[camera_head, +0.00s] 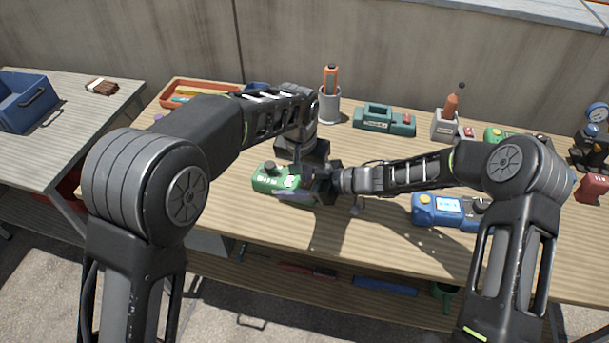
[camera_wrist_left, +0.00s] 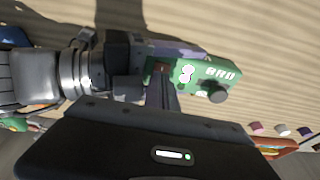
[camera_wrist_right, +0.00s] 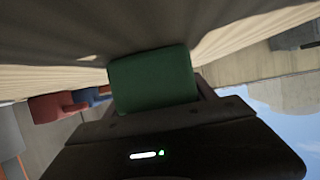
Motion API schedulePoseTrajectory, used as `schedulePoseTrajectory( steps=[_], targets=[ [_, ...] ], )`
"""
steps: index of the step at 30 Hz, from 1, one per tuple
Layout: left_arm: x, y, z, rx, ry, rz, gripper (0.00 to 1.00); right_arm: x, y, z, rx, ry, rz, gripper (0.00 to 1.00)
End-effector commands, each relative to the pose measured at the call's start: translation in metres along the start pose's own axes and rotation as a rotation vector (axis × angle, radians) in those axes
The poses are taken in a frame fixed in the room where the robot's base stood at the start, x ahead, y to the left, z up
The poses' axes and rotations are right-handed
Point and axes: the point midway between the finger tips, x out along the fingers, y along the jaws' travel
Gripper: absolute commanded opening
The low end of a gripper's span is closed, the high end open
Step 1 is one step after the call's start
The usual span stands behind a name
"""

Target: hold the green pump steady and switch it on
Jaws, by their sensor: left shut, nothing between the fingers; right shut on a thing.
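The green pump (camera_head: 272,181) lies on the wooden bench at the middle, with white lettering and a dark knob at its left end. It also shows in the left wrist view (camera_wrist_left: 215,75). My right gripper (camera_head: 322,183) is shut on the pump's right end; the pump's green body (camera_wrist_right: 153,80) fills the space between its fingers in the right wrist view. My left gripper (camera_wrist_left: 163,85) is shut and empty, pointing down at the pump's top. Its tips are close to a small reddish part there; whether they touch it I cannot tell.
A blue device (camera_head: 437,210) stands to the right on the bench. Behind are a grey cup (camera_head: 329,106) with an orange tool, a dark green case (camera_head: 385,120) and an orange tray (camera_head: 172,99). Bare bench lies in front of the pump.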

Motion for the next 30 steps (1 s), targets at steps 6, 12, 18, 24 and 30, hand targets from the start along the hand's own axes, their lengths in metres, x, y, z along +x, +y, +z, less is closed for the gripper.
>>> schedulePoseTrajectory(
  steps=[6,12,18,24,30],
  targets=[
    [0.0,0.0,0.0,0.0,-0.001,0.0,0.0,0.0,0.0,-0.001,0.0,0.001,0.0,0.0],
    [-0.003,0.0,-0.001,0.0,-0.001,0.0,0.0,0.0,0.0,-0.001,0.0,0.001,0.0,0.0],
    [-0.023,0.0,-0.003,-0.001,0.002,0.002,0.0,0.0,0.0,-0.001,0.0,0.001,0.0,0.0],
    [-0.061,0.001,-0.001,0.001,0.003,0.002,0.0,0.0,0.0,0.0,0.0,0.001,0.0,0.0],
    [-0.103,0.0,0.01,0.0,0.003,0.001,0.0,0.0,0.0,0.0,0.0,0.001,0.0,0.0]
  ],
)
